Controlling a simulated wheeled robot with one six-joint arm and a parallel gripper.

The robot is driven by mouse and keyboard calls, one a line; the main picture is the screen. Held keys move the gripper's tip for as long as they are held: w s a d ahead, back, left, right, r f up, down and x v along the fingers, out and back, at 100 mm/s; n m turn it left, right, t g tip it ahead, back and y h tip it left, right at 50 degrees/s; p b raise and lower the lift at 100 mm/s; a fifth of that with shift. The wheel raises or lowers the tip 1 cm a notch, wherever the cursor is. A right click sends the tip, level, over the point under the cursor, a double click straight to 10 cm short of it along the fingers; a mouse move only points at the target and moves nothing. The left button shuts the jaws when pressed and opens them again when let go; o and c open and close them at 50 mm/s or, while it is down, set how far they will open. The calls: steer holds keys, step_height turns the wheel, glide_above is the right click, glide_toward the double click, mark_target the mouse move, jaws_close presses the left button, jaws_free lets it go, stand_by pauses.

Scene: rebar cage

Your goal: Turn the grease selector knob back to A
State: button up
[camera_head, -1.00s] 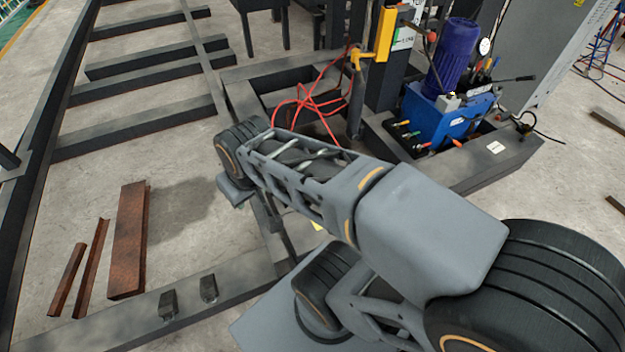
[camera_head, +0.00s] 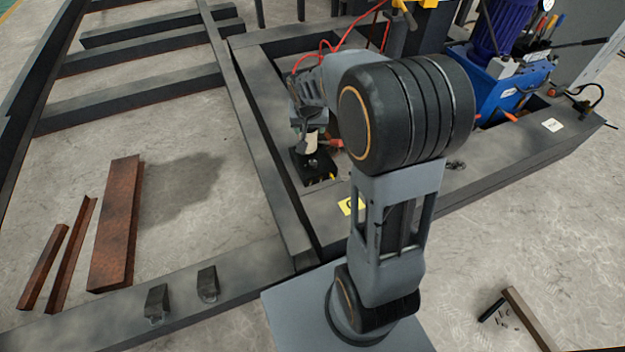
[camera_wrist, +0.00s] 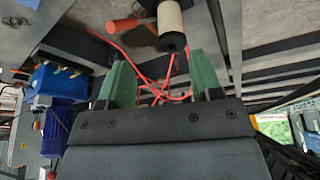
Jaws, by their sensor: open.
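The black frame (camera_head: 262,140) surrounds the fitting, and a yellow label (camera_head: 351,205) sits on it. Red hoses (camera_head: 325,50) run behind my arm. A blue hydraulic unit (camera_head: 505,85) stands right. Rusty steel pieces (camera_head: 115,225) lie on the floor at left.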

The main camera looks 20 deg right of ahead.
mark_target(313, 162)
steer(key=shift+m+h, duration=0.3)
steer(key=shift+m, duration=0.5)
steer(key=b+x, duration=0.4)
steer(key=x, duration=0.7)
steer(key=b+x, duration=0.5)
steer(key=x, duration=0.6)
steer(key=b+x, duration=0.5)
steer(key=x, duration=0.6)
steer(key=shift+w+a+f, duration=0.3)
steer(key=shift+w, duration=0.15)
steer(key=shift+r, duration=0.1)
steer(key=c, duration=0.9)
